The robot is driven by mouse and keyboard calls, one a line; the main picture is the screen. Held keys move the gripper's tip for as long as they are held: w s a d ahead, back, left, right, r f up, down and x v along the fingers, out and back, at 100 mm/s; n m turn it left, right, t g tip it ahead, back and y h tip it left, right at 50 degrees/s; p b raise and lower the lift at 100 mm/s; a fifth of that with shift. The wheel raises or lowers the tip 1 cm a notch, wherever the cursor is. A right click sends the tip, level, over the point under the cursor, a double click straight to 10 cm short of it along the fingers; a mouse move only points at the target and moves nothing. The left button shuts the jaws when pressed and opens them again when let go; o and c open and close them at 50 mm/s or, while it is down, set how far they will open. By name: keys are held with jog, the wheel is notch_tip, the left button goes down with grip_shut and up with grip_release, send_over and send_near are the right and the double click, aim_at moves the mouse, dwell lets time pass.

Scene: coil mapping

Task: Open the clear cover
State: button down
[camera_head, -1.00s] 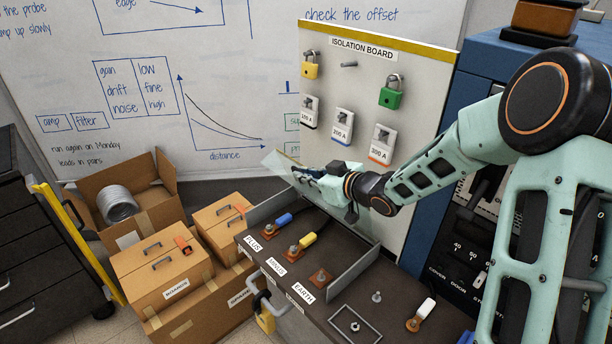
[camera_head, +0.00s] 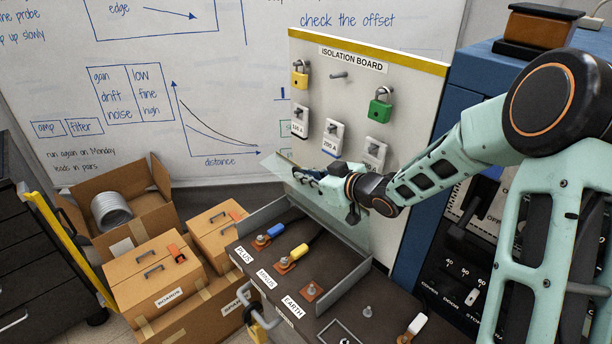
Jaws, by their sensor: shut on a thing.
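The clear cover (camera_head: 345,227) is a see-through pane standing raised and tilted along the back of the terminal box. Its far left corner sticks out past my gripper. Below it the terminals marked PLUS, MINUS and EARTH lie uncovered; a blue-sleeved lug (camera_head: 275,231) and a yellow-sleeved lug (camera_head: 298,252) sit at PLUS and MINUS, and EARTH has a bare stud (camera_head: 312,290). My gripper (camera_head: 308,174) is shut on the upper edge of the cover, near its left end. The fingertips are small and partly hidden, so the exact contact is unclear.
The isolation board (camera_head: 405,90) with padlocks and labelled fuses stands close behind the cover and gripper. Cardboard boxes (camera_head: 150,275) stand on the floor at left. A blue cabinet (camera_head: 425,210) stands behind my arm.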

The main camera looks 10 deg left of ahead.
jog(key=c, duration=2.3)
grip_release()
jog(key=v, duration=1.2)
jog(key=shift+d, duration=0.15)
jog(key=shift+w+f, duration=0.1)
